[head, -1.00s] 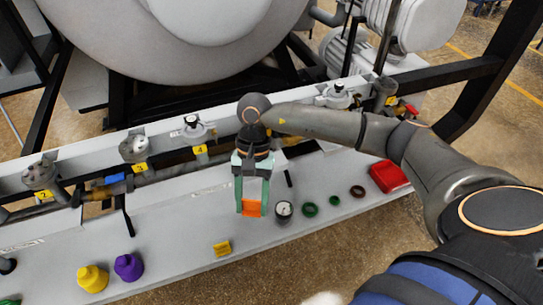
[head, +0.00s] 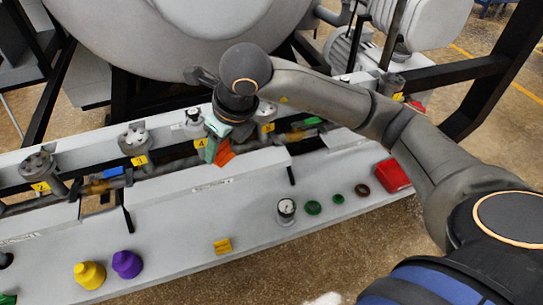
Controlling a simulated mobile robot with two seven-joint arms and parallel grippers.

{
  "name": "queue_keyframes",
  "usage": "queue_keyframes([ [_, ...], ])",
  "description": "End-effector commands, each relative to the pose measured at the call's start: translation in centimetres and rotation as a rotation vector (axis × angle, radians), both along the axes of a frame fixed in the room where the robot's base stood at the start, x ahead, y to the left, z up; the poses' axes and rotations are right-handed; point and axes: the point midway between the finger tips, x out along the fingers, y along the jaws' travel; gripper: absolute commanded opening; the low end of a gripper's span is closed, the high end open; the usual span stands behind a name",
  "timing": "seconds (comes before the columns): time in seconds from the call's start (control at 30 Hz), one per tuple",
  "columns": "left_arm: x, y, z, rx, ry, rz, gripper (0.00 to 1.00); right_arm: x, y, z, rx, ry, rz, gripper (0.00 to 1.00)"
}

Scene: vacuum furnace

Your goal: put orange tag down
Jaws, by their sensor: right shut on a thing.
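The orange tag (head: 225,154) is in my right gripper (head: 217,150), which is shut on it. The gripper points down and is tilted, over the back part of the grey bench, near the yellow label 4 (head: 201,144) on the pipe rail. The tag hangs at the fingertips, seen partly side-on. I cannot tell whether it touches the rail or the bench. My left gripper is not in view.
Valves (head: 134,142) line the rail. The bench middle is clear.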

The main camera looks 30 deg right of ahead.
Motion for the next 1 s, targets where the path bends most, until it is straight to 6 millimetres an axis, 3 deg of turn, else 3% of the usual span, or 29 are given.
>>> queue_keyframes([
  [0.2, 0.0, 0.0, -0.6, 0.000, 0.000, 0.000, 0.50, 0.9, 0.5, 2.5, 0.002, -0.003, -0.376, 0.02],
  [0.47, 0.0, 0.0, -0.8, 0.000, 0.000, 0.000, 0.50, 1.3, 0.2, 3.5, 0.002, 0.004, -0.583, 0.02],
  [0.57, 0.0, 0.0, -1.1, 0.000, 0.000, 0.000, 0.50, 1.3, -1.4, 2.8, 0.002, 0.008, -0.599, 0.02],
  [0.87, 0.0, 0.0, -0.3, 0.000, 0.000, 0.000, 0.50, 1.9, -8.8, -0.2, -0.001, 0.007, -0.598, 0.02],
  [1.0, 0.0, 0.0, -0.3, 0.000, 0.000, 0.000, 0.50, 2.0, -10.9, -3.0, -0.002, 0.008, -0.594, 0.02],
])
